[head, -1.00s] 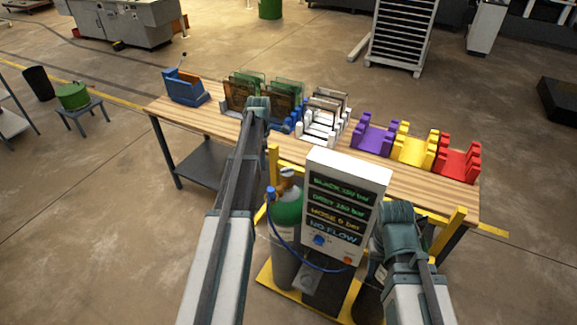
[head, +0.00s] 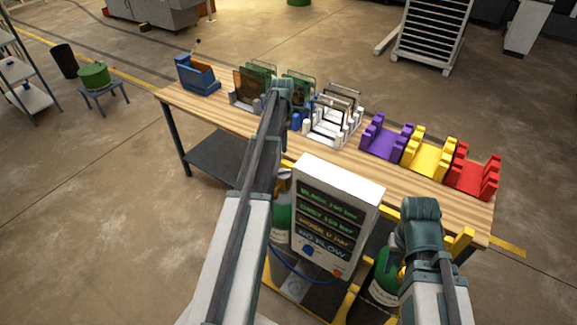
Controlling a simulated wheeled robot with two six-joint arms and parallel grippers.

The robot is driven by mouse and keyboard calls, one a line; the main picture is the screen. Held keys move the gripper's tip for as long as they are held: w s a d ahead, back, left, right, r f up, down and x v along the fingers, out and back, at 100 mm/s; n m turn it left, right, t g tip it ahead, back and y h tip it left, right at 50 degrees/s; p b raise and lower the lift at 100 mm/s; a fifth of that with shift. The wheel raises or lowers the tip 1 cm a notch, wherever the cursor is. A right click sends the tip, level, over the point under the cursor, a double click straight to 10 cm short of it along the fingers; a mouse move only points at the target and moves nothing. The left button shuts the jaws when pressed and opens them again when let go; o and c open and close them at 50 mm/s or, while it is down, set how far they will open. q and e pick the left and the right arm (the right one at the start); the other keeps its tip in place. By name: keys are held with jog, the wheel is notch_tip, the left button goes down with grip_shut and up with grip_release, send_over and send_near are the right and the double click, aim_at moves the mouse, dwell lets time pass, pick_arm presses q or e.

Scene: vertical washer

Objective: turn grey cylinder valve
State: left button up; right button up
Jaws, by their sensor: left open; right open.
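A gas cylinder with a green shoulder and a greyish body (head: 281,218) stands left of the display box, partly behind my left arm. Its valve is mostly hidden by that arm. A second cylinder (head: 383,272), dark with a green shoulder and white label, stands right of the box, beside my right arm. A yellowish fitting shows near its top. The white display box (head: 337,215) has lines for black, grey and hose, and reads NO FLOW. Both arms reach forward from below to rounded teal joints. No gripper fingers can be made out on either arm.
A wooden workbench (head: 225,108) stands behind the cylinders. It holds a blue bin (head: 198,76), racks with panels, a white rack (head: 330,125) and purple, yellow and red holders (head: 472,176). A yellow cylinder frame and blue hose (head: 290,268) lie close below.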

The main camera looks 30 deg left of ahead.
aim_at(283, 170)
pick_arm(q)
notch_tip(283, 170, down, 14)
jog(key=b, duration=1.4)
jog(key=shift+s, duration=0.1)
jog(key=shift+r, duration=0.1)
grip_shut()
